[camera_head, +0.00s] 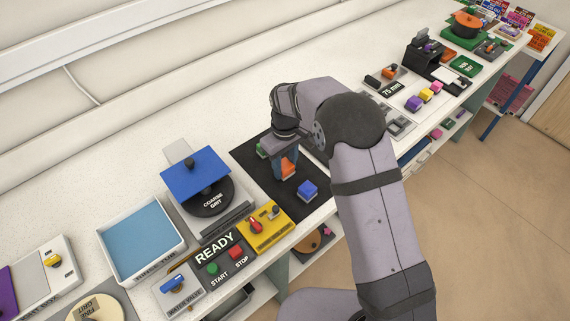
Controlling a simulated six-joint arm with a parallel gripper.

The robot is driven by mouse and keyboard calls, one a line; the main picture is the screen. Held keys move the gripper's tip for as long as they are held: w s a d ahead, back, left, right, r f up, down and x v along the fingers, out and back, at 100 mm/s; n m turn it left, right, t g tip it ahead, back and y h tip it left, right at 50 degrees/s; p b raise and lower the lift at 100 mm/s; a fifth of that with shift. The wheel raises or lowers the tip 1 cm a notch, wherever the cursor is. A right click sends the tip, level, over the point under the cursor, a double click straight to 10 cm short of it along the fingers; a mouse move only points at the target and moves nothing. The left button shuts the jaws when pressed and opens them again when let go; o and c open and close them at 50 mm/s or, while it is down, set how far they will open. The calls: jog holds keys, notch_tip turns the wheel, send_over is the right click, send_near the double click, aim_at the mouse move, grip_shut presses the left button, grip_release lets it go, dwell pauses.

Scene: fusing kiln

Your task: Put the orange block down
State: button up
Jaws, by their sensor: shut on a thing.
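The orange block (288,167) is between the fingers of my gripper (286,170), which is shut on it. My gripper points down over the black mat (258,176). The block is low over the mat; I cannot tell whether it touches it. A blue block (308,190) lies on the mat to the right of and nearer than the orange block. A green block (262,150) is on the mat at the far left, partly hidden by my arm.
Left of the mat stands a grinder with a blue plate (195,172) and a black disc. A yellow switch box (265,227) and READY panel (222,254) are in front. A blue-bottomed tray (142,240) lies farther left. Bare mat lies left of the blue block.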

aim_at(285, 165)
jog(key=shift+f, duration=0.15)
jog(key=o, duration=1)
notch_tip(285, 165, up, 12)
jog(key=b, duration=0.2)
jog(key=shift+r+b, duration=0.2)
jog(key=shift+b, duration=0.2)
jog(key=s+d+f+m, duration=0.3)
jog(key=s+d+m, duration=0.1)
jog(key=s+d, duration=0.6)
jog(key=s+d+f+m, duration=0.4)
jog(key=s+d, duration=0.6)
jog(key=s, duration=0.3)
jog(key=shift+s+f+m, duration=0.15)
jog(key=shift+s+m, duration=0.25)
jog(key=shift+m, duration=0.1)
